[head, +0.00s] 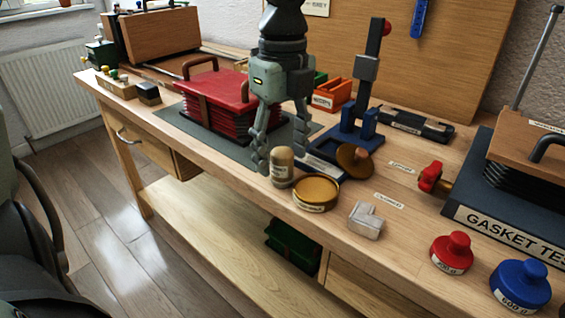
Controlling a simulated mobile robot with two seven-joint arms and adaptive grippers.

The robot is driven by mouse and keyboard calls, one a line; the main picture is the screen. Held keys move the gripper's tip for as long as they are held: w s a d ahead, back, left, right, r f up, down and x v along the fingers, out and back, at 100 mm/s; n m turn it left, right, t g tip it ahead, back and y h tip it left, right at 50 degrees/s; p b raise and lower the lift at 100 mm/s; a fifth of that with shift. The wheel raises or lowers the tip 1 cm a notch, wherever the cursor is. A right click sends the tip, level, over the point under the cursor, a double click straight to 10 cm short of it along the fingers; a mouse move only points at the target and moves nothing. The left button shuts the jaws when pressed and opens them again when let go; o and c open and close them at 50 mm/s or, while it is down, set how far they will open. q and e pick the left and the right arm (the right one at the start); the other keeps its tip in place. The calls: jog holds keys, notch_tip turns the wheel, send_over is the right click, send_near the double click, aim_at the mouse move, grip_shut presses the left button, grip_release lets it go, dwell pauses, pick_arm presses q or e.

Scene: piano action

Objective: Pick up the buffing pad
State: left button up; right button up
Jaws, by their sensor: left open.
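No label that I can read names the buffing pad. A round yellow-brown tin (316,194) stands right of the cylinder. My right gripper is not in view.
A red bellows (215,90) lies behind the left gripper. The blue stand (350,133) rises behind the pad. A pale block (366,221), red weight (451,253) and blue weight (520,286) line the bench's front right. The gasket tester (500,228) fills the right.

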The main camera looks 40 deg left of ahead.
pick_arm(q)
jog(key=shift+f, duration=0.7)
jog(key=c, duration=1.1)
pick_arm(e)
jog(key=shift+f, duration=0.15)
